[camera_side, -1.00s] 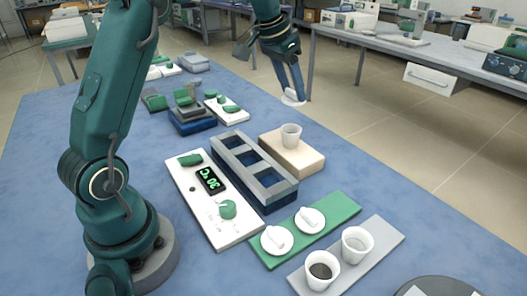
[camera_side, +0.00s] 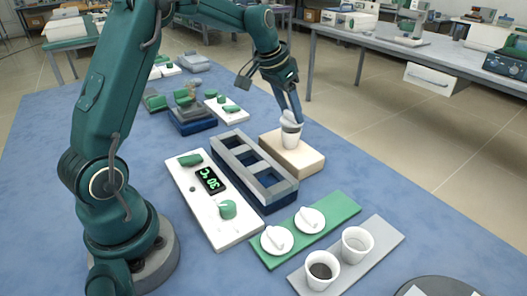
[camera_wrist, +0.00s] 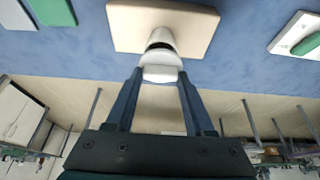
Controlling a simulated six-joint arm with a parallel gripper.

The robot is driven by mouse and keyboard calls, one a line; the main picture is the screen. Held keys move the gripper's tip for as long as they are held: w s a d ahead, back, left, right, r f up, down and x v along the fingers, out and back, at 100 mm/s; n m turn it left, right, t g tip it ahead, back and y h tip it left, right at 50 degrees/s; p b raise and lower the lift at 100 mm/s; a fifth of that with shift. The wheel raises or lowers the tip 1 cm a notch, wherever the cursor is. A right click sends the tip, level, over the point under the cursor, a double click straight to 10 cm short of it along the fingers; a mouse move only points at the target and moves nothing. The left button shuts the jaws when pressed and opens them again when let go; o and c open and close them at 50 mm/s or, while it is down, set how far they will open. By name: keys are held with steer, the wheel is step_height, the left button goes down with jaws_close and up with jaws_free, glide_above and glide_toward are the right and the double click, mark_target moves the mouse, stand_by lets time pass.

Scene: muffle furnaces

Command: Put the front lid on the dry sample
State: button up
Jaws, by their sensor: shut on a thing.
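My gripper (camera_side: 289,110) is shut on a white lid (camera_side: 291,117), which also shows between the fingers in the wrist view (camera_wrist: 160,74). The lid is just above a white cup (camera_side: 291,139) that stands upright on a pale wooden block (camera_side: 308,163). In the wrist view a dark strip of the cup's opening shows between the lid and the cup (camera_wrist: 160,35), so the lid does not fully cover it. I cannot tell whether they touch. Two more white lids with handles, one at left (camera_side: 277,239) and one at right (camera_side: 310,220), lie on a green tray (camera_side: 345,208).
A grey tray (camera_side: 385,235) holds two open cups, one with dark contents (camera_side: 320,270) and one pale inside (camera_side: 357,244). A blue-grey rack with square openings (camera_side: 240,150) stands left of the block. Beside it is a white panel (camera_side: 190,190) with a display.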

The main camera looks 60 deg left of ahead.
mark_target(290, 113)
stand_by(0.3)
steer(key=shift+f, duration=0.9)
steer(key=o, duration=1.6)
steer(key=shift+r, duration=0.1)
steer(key=shift+r, duration=3.95)
